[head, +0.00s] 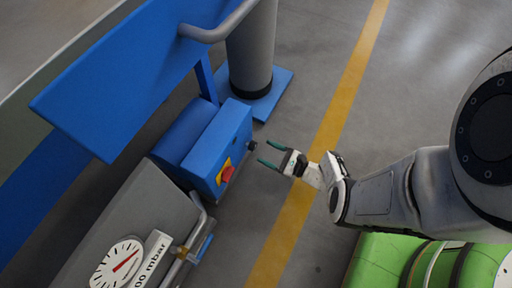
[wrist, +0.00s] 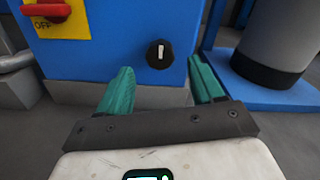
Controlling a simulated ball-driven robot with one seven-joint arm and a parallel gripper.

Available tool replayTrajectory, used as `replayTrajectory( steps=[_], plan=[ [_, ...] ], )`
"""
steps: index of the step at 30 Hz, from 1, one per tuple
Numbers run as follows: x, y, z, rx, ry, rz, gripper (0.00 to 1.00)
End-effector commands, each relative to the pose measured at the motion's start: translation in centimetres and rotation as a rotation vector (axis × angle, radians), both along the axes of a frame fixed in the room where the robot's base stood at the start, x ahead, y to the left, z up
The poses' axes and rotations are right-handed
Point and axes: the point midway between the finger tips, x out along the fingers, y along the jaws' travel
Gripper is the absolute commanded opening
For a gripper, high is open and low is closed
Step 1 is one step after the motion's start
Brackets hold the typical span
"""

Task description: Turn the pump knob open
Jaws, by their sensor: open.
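The pump knob, a small black round knob with a white mark, shows in the wrist view (wrist: 160,53) on the front of a blue box (wrist: 115,50). The white mark stands about upright. In the head view the knob (head: 252,146) sticks out from the box's right side. My gripper (head: 265,153) is open, with its green fingertips just short of the knob. In the wrist view my gripper (wrist: 160,82) has one finger on each side below the knob, with nothing between them.
A red switch on a yellow plate (wrist: 60,20) marked OFF sits left of the knob. A grey column (head: 250,50) on a blue base stands behind. A dial gauge (head: 117,264) and pipes lie near the front. Green rounded equipment (head: 385,262) is below my arm. Floor to the right is open.

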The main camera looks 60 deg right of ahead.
Motion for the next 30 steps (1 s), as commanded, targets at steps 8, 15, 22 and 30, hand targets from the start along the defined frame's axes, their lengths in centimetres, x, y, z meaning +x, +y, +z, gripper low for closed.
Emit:
replayTrajectory(
  steps=[8, 15, 22, 30],
  plan=[
    [4.1, 0.2, -0.1, -0.003, 0.0, 0.004, 0.67],
    [5.2, 0.2, 0.0, -0.002, 0.0, 0.001, 0.67],
    [5.2, 0.2, 0.0, -0.001, 0.0, 0.001, 0.65],
    [5.1, 0.2, 0.0, -0.001, 0.0, 0.001, 0.39]
  ],
)
